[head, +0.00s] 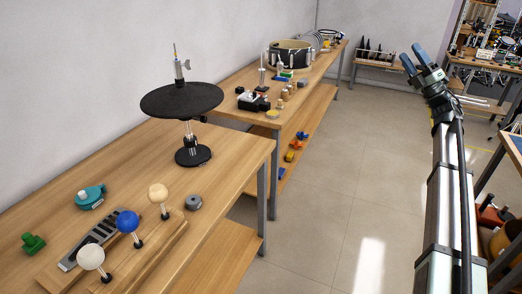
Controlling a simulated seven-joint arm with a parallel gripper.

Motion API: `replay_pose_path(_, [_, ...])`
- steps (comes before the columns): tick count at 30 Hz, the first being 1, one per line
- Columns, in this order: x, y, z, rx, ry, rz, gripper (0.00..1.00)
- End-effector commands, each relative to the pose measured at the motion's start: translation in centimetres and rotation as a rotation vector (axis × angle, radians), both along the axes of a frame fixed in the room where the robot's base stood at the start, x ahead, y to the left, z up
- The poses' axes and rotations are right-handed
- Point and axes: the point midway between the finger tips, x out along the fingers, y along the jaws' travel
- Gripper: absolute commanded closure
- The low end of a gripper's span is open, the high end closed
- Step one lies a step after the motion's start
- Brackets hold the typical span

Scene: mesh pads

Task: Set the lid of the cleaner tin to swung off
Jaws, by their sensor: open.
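My gripper (412,57) is raised at the right of the head view, over the open floor. Its two blue fingers are apart with nothing between them. It is well away from the benches. A small round grey thing (194,203), which may be the cleaner tin, lies on the near wooden bench (150,145). It is too small to tell whether it has a lid or how a lid sits.
The near bench also holds a black disc on a stand (182,100), several ball-topped mallets (127,221), a teal object (90,196) and a green object (33,243). A second bench behind bears a drum (290,57) and small items. The tiled floor (340,160) between is clear.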

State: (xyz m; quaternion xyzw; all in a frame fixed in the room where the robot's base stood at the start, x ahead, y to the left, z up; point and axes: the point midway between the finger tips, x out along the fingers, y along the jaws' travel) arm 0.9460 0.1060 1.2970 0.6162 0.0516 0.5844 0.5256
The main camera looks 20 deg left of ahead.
Motion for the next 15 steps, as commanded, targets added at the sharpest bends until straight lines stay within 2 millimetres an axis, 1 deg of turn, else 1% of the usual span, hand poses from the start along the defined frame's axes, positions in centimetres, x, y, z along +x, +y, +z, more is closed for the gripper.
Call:
replay_pose_path(1, [-0.2,2.9,0.5,0.028,0.032,0.039,0.5])
replay_pose_path(2, [-0.2,4.2,0.8,0.046,0.055,0.061,0.5])
replay_pose_path(3, [-0.3,6.1,1.1,0.07,0.084,0.089,0.5])
replay_pose_path(5, [-0.6,8.9,1.7,0.105,0.128,0.132,0.5])
replay_pose_path(6, [-0.8,10.8,2.1,0.127,0.157,0.162,0.5])
replay_pose_path(8, [-1.2,13.5,2.6,0.161,0.203,0.206,0.5])
replay_pose_path(9, [-1.6,15.4,2.9,0.182,0.233,0.236,0.5])
replay_pose_path(11, [-2.1,18.2,3.4,0.215,0.28,0.283,0.5])
replay_pose_path(12, [-2.6,20.0,3.6,0.235,0.313,0.312,0.5])
replay_pose_path(14, [-3.3,22.8,4.0,0.266,0.362,0.358,0.5])
replay_pose_path(15, [-3.8,24.6,4.3,0.286,0.395,0.39,0.5])
